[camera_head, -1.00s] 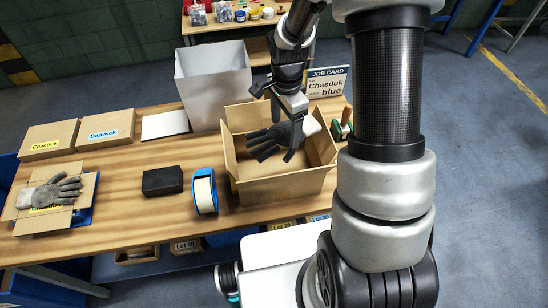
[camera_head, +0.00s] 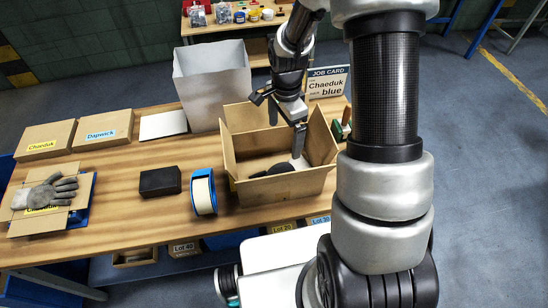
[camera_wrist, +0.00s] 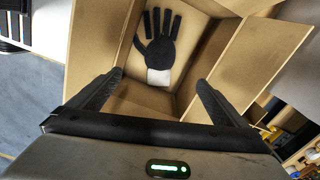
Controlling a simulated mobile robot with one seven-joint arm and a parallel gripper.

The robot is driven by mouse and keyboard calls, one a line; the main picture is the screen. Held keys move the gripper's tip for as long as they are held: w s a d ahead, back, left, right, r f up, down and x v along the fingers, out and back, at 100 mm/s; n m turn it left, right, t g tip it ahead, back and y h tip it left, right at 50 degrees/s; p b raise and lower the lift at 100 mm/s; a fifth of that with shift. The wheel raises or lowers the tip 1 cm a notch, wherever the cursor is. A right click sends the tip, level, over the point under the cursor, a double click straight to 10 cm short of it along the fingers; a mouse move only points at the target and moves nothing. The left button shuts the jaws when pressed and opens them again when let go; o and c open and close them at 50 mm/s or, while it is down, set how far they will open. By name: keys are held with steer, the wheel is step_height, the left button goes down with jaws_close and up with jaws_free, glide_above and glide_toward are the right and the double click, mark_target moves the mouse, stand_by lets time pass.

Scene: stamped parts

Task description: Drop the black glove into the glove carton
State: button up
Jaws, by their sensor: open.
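The black glove (camera_wrist: 158,45) lies flat on the floor of the open glove carton, its pale cuff towards my gripper in the wrist view. In the head view only part of the glove (camera_head: 282,168) shows over the front wall of the carton (camera_head: 285,187). My gripper (camera_wrist: 150,95) is open and empty above the carton, its two fingers spread apart and clear of the glove. In the head view my gripper (camera_head: 286,122) hangs over the carton's opening.
A blue tape roll (camera_head: 204,192) and a black block (camera_head: 160,181) stand left of the carton. A grey glove (camera_head: 52,191) lies on a small open box (camera_head: 28,226). A tall white bin (camera_head: 212,88) stands behind. A job card (camera_head: 328,82) reads Chaeduk, blue.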

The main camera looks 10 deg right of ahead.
step_height(320, 180, up, 17)
steer(key=shift+r, duration=0.2)
stand_by(0.4)
steer(key=s+r+n+t, duration=0.2)
steer(key=s+r+n, duration=0.3)
steer(key=s+n, duration=0.2)
steer(key=s+r+n+t, duration=0.3)
steer(key=s+r+n, duration=0.2)
steer(key=s+n, duration=0.3)
steer(key=s, duration=0.3)
steer(key=shift+s+a+r+t, duration=0.2)
steer(key=shift+s+a+t, duration=0.05)
steer(key=shift+a+t, duration=0.05)
